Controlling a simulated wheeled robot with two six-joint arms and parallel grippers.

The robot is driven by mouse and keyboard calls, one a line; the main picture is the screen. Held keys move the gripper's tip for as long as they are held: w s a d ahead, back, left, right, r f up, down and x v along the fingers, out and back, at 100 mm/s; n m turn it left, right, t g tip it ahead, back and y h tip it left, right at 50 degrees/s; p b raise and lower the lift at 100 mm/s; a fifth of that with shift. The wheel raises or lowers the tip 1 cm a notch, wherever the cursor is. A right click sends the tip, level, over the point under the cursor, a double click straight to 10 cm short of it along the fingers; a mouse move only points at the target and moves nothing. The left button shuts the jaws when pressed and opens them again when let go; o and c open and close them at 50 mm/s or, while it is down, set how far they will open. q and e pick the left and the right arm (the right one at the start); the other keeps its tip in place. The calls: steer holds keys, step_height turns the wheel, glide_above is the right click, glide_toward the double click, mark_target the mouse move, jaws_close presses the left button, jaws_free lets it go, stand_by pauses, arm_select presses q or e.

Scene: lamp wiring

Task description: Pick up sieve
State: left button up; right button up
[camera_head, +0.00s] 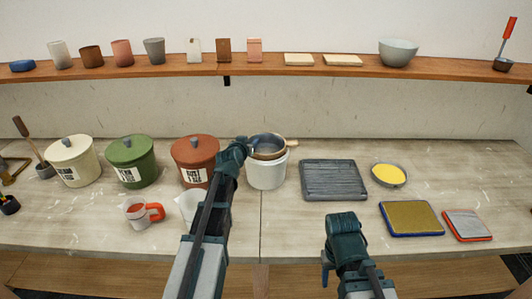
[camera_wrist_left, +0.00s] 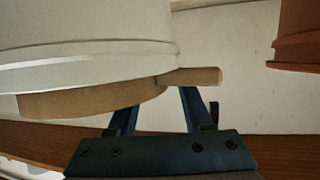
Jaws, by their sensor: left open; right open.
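The sieve (camera_head: 268,154) has a round tan wooden rim and a short handle, and sits on top of the white bucket (camera_head: 266,175). In the left wrist view the picture is upside down: the sieve's tan rim (camera_wrist_left: 92,99) and stub handle (camera_wrist_left: 205,76) show against the white bucket (camera_wrist_left: 85,40). My left gripper (camera_head: 243,146) is open at the left side of the sieve. In the wrist view its two fingers (camera_wrist_left: 162,100) stand apart near the handle; I cannot tell if they touch it. My right gripper (camera_head: 328,268) is open and empty, low at the front.
A brown lidded pot (camera_head: 195,160) stands just left of the bucket, with a green one (camera_head: 130,162) beyond. A pale cup (camera_head: 190,205) is beside my left arm. A dark grooved board (camera_head: 333,180) lies right of the bucket. A shelf (camera_head: 260,69) runs behind.

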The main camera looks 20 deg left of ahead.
arm_select(q)
steer(key=shift+c, duration=0.7)
jaws_close()
steer(key=shift+r, duration=0.1)
arm_select(e)
steer(key=shift+r, duration=0.1)
